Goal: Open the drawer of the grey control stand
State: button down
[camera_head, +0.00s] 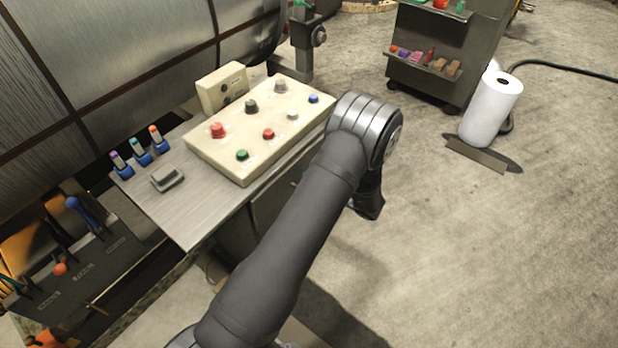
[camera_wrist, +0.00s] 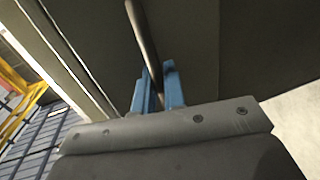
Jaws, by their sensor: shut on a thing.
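The grey control stand (camera_head: 190,215) is at the left of the head view, its metal top bearing a cream button panel (camera_head: 262,122). Part of its dark front (camera_head: 272,200) shows below the top, largely hidden behind my arm. In the wrist view a grey front panel (camera_wrist: 225,45) fills the upper middle, with a dark bar handle (camera_wrist: 143,35) running down it. My gripper (camera_wrist: 156,82) has its two blue fingers on either side of the handle's lower part, shut on it. The head view hides the fingers behind my arm. I cannot tell whether the drawer is out at all.
Several small blue holders (camera_head: 142,156) with coloured tops and a small grey block (camera_head: 167,178) sit on the stand's top. A dark tool rack (camera_head: 75,265) is at lower left. A white roll (camera_head: 490,110) and a shelf cart (camera_head: 425,85) stand at upper right. The right floor is clear.

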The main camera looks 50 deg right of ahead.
jog(key=f+v, duration=0.2)
jog(key=v, duration=0.9)
jog(key=s+f+v, duration=0.1)
jog(key=f+v, duration=0.1)
jog(key=v, duration=0.9)
jog(key=shift+f, duration=0.3)
jog(key=c, duration=1.6)
grip_release()
jog(key=shift+c, duration=0.2)
jog(key=shift+s, duration=0.1)
jog(key=v, duration=1.7)
jog(key=x, duration=1.7)
